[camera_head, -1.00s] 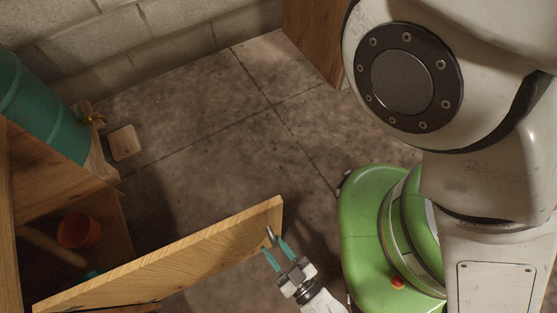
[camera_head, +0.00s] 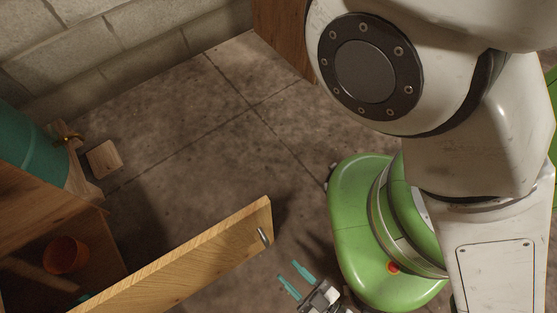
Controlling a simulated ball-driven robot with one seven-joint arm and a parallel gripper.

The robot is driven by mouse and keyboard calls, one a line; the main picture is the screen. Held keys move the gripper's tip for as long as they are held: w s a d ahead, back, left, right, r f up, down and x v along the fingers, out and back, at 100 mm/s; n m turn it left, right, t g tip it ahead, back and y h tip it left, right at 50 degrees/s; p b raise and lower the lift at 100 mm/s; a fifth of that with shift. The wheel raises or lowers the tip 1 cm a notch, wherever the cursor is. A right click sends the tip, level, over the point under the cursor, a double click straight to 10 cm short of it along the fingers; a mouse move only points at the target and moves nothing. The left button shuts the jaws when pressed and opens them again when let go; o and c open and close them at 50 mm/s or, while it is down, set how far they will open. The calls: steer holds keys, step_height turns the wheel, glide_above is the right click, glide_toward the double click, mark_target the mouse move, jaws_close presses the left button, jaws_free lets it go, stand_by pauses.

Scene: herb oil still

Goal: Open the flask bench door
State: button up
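The flask bench door (camera_head: 190,262) is a light wooden panel standing swung out from the wooden bench (camera_head: 40,215) at the left. A small metal handle (camera_head: 264,236) sits on its face near the free end. My gripper (camera_head: 297,279), with two teal fingers, is at the bottom centre, to the lower right of the handle and apart from it. Its fingers are spread with nothing between them. The door's lower left end is cut off by the frame edge.
An orange pot (camera_head: 66,255) stands inside the open bench. A teal barrel (camera_head: 30,150) with a brass tap stands on it, and a small wooden block (camera_head: 103,159) lies beyond. A wooden cabinet (camera_head: 283,38) stands at the back. The concrete floor (camera_head: 200,150) between is clear.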

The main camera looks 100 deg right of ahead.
steer(key=shift+v, duration=1.2)
steer(key=shift+d, duration=0.1)
